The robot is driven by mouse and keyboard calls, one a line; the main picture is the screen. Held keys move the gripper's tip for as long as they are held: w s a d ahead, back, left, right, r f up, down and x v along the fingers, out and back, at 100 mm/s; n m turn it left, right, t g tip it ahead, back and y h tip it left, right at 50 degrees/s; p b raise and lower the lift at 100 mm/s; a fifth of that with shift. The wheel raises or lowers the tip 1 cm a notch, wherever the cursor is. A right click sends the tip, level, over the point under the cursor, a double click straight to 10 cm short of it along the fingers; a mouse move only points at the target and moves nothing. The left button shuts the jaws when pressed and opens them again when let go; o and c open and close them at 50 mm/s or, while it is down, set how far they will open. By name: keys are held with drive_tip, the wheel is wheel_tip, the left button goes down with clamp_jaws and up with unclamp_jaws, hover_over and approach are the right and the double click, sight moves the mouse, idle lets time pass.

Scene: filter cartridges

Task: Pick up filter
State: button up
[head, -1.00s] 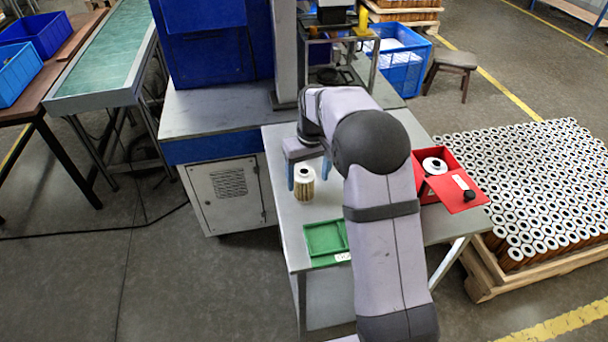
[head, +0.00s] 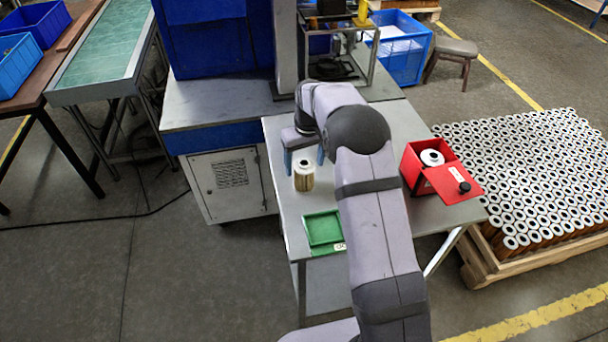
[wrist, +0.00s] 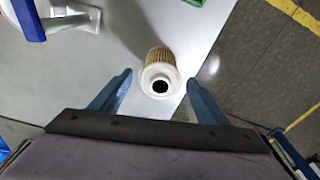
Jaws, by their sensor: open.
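A single filter (head: 303,175), a tan pleated cylinder with a white end cap and a dark centre hole, stands upright on the grey table (head: 285,215) near its left edge. In the wrist view the filter (wrist: 160,75) shows ahead of the fingers, roughly centred between them. My gripper (head: 304,159) is open, with its blue fingers on either side of the filter's line and a little behind its top in the head view. The gripper (wrist: 157,85) holds nothing, and there is a gap on both sides of the filter.
A green tray (head: 323,229) lies on the table in front of the filter. A red box (head: 415,165) with a white-topped filter inside stands to the right. A pallet of many filters (head: 530,175) is on the floor at right. A blue-and-grey machine (head: 215,100) stands behind.

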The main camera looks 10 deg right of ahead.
drive_tip(key=shift+w+a+f+p, duration=0.15)
drive_tip(key=shift+f+p, duration=0.45)
drive_tip(key=shift+f, duration=0.6)
drive_tip(key=shift+w+d+f+p, duration=0.1)
drive_tip(key=shift+w+f+p, duration=0.15)
drive_tip(key=shift+f+p, duration=0.6)
drive_tip(key=shift+f+b, duration=0.3)
drive_tip(key=shift+c, duration=0.6)
drive_tip(key=c, duration=1)
